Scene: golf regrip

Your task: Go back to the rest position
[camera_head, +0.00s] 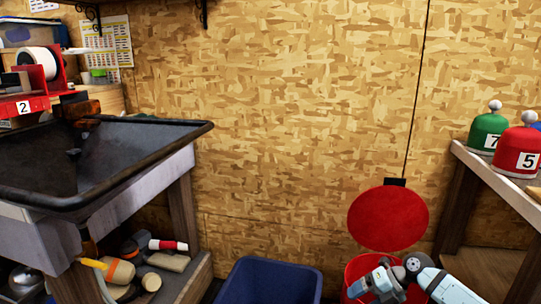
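The task names no object, and I see no golf club. My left arm and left gripper are not in view. A light blue, white and dark grey jointed shape shows at the bottom right, in front of the red bin (355,269). It may be part of my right arm, but I cannot tell for sure. No gripper fingers show on it.
A workbench with a black tray (120,150) stands left, its lower shelf (197,283) holding tools. A blue bin (270,283) stands at bottom centre. A round red lid (388,218) is upright behind the red bin. Green (489,133) and red (516,152) numbered headcovers stand right.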

